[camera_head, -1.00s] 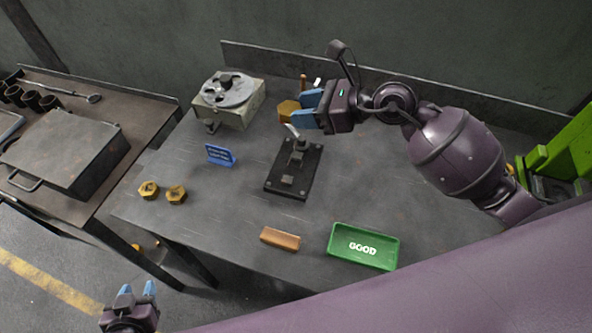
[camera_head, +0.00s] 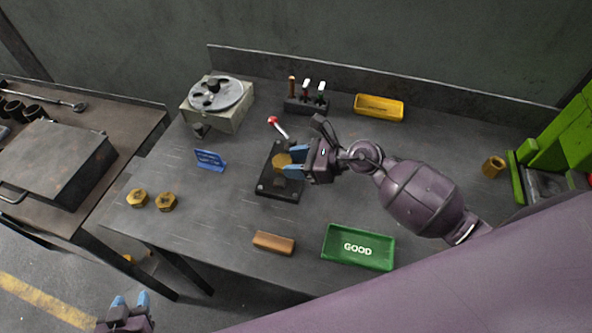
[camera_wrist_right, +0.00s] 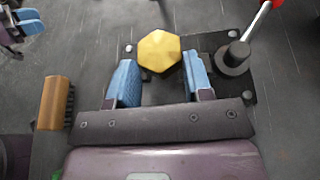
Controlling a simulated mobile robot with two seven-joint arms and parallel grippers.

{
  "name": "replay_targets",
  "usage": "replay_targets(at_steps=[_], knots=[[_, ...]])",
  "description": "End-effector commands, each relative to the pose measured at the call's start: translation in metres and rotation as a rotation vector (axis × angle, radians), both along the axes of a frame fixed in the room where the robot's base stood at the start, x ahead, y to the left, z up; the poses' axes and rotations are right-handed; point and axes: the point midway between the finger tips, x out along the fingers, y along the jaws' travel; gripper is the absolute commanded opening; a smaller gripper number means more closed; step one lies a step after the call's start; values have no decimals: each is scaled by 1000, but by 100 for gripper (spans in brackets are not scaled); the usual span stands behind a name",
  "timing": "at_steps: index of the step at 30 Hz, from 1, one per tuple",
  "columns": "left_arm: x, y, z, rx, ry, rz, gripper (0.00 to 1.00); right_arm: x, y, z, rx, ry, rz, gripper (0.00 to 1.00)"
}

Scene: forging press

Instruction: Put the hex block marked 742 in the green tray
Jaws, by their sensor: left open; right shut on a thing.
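A brass hex block (camera_head: 281,160) is held at the blue fingertips of my right gripper (camera_head: 292,161), over the black fixture plate (camera_head: 278,190). The right wrist view shows the block (camera_wrist_right: 158,51) between the tips of the gripper (camera_wrist_right: 160,78). I cannot tell whether the block touches the fixture. Two more hex blocks, (camera_head: 137,198) and (camera_head: 167,202), lie at the table's left, and one (camera_head: 493,167) stands at the right. No number is readable on any. The green tray (camera_head: 358,264), marked GOOD, is empty at the front. My left gripper (camera_head: 130,301) is open and empty, low at the left.
The fixture has a red-knobbed lever (camera_head: 275,123). A wooden-backed brush (camera_head: 273,243) lies left of the green tray. A blue sign (camera_head: 209,160), a dial machine (camera_head: 215,105), a tool rack (camera_head: 306,104) and an empty yellow tray (camera_head: 379,108) stand farther back.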

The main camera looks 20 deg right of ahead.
Motion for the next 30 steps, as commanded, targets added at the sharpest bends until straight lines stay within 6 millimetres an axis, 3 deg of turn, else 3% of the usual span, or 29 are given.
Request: replay_targets(at_steps=[7, 30], knots=[[1, 0, -2, -1, -4, -1, 43, 0, 0, -31, 0, 1, 0, 8], [-2, 0, -16, 0, 7, 1, 43, -3, 1, -52, -7, 9, 4, 8]])
